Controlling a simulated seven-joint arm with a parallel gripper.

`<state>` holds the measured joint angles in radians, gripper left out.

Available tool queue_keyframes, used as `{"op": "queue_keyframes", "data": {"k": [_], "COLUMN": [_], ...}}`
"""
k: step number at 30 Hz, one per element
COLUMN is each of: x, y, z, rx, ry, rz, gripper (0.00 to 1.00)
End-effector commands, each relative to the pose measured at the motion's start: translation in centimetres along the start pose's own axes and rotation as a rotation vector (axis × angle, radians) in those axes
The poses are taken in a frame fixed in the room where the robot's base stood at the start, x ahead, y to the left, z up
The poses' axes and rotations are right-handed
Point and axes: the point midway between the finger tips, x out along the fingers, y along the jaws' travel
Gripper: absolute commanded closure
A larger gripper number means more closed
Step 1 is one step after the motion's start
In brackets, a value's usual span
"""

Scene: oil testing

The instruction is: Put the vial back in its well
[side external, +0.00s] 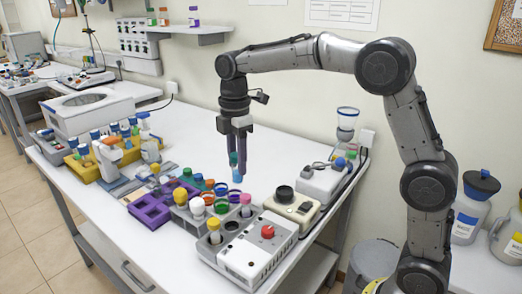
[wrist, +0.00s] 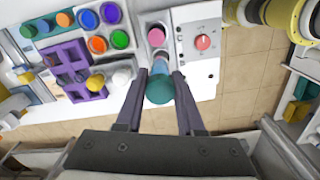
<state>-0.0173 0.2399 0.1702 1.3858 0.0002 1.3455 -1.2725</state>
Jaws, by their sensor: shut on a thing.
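My gripper (side external: 238,160) is shut on a vial (side external: 234,160) with a blue-teal cap and holds it upright above the table. In the wrist view the teal cap (wrist: 160,89) sits between my two fingers (wrist: 158,98). A narrow grey block (side external: 231,238) stands in front and below, with a pink-capped vial (side external: 245,200) at its far end and a yellow-capped vial (side external: 214,225) at its near end. A dark opening (side external: 232,226) shows between them. In the wrist view the pink cap (wrist: 156,36) is just beyond the held vial, which hides part of the block.
A purple rack (side external: 150,212) and a block of coloured caps (side external: 208,202) lie to the left of the grey block. A white box with a red knob (side external: 267,231) adjoins it on the right. A cream device (side external: 291,205) stands behind. Free white tabletop (side external: 190,130) lies farther back.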

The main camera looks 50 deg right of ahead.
Motion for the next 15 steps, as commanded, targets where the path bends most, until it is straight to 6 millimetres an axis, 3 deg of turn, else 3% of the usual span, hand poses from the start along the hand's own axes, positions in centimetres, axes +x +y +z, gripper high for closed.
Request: {"op": "queue_keyframes", "data": {"k": [5,15], "x": [0.1,5.7], "y": [-0.8,-0.8], "z": [-3.5,-3.1], "rx": [-0.095,-0.085], "ry": [-0.001,-0.001], "rz": [-0.001,-0.003], "gripper": [1.0,1.0]}}
